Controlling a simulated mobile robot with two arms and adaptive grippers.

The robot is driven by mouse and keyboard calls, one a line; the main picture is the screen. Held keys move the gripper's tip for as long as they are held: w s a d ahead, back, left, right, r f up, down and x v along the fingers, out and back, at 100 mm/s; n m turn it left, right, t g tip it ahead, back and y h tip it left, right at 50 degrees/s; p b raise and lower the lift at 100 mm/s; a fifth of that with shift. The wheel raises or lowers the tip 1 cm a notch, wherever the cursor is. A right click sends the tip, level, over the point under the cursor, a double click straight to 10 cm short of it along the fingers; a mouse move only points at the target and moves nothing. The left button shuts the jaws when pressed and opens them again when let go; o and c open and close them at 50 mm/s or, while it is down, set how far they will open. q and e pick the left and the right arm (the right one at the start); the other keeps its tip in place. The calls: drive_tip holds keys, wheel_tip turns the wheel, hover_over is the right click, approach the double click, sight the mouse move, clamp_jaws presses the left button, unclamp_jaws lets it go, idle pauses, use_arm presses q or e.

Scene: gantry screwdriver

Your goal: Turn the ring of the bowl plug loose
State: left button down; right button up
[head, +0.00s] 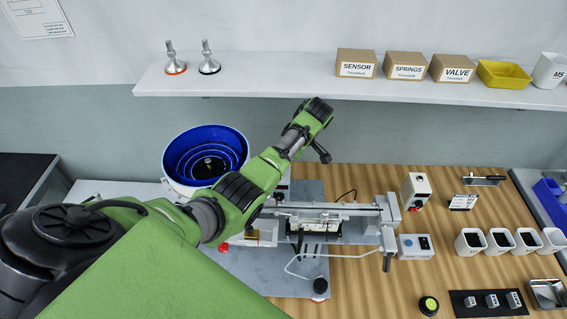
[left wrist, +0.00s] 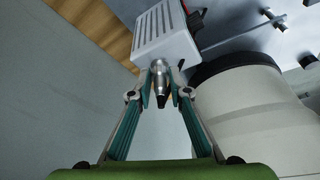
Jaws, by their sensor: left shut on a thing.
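The bowl plug (left wrist: 159,78) is a metal cylinder with a black tapered end, sticking out of a white slotted box (left wrist: 165,30) in the left wrist view. My left gripper (left wrist: 161,84) has its teal fingers on both sides of the plug's metal body, shut on it. The ring cannot be told apart clearly from the rest of the plug. In the head view my green left arm reaches past the bowl, and the gripper and plug are hidden. My right gripper is not in view.
The blue bowl feeder (head: 178,142) stands left of my arm; its pale body (left wrist: 250,115) is close to the right finger in the wrist view. A gantry rail (head: 330,206) lies right of the arm. A shelf (head: 260,89) with boxes runs behind.

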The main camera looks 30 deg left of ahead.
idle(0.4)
use_arm(q)
drive_tip(key=c, duration=1.9)
unclamp_jaws()
drive_tip(key=v, duration=0.7)
drive_tip(key=shift+d+r, duration=0.1)
drive_tip(key=shift+r, duration=0.2)
drive_tip(key=shift+w, duration=0.1)
